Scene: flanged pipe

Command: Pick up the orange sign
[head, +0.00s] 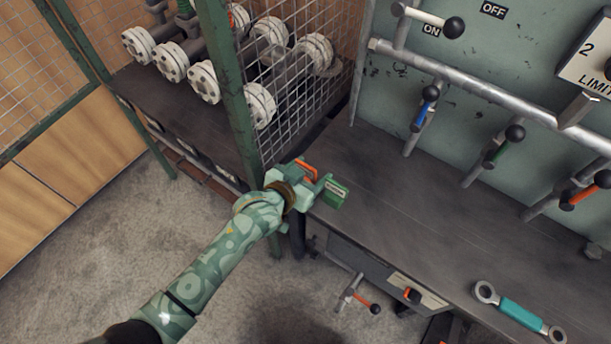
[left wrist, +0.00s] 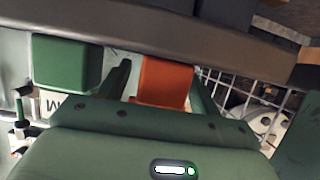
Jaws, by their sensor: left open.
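The orange sign (head: 307,168) is a small orange piece at the near left corner of the workbench, partly hidden by my left gripper (head: 317,179). In the left wrist view the orange sign (left wrist: 165,82) shows between the two dark green fingers of the left gripper (left wrist: 162,88). The fingers are open, with the sign in the gap. I cannot tell whether either finger touches it. A green sign (head: 333,192) with a pale label stands just beside the gripper; it is also in the left wrist view (left wrist: 66,62). My right gripper is not in view.
The grey workbench (head: 400,210) is mostly clear, with a teal-handled wrench (head: 520,314) at its front right. A mesh cage (head: 300,95) with flanged pipes (head: 205,82) stands at left. Levers, including a blue one (head: 424,108), stick out from the back panel.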

